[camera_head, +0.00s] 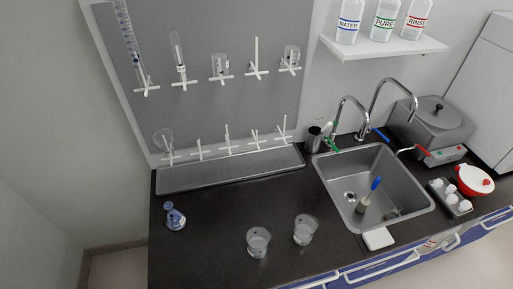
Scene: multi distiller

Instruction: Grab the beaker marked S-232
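Two clear glass beakers stand apart on the dark counter, left of the sink. The left beaker (258,242) is nearer the counter's front edge. The right beaker (305,229) is closer to the sink. Any marking such as S-232 is too small to read on either. More small glass vessels hang on the grey drying rack (205,110), one near its top middle (219,65) and one at its upper right (291,57). Neither of my grippers shows in the head view.
A small blue-tinted glass vessel (175,217) stands at the counter's left. The sink (403,178) holds a brush (367,194), with taps behind it. A shelf (385,46) carries three bottles. The dark counter (210,255) is clear around the beakers.

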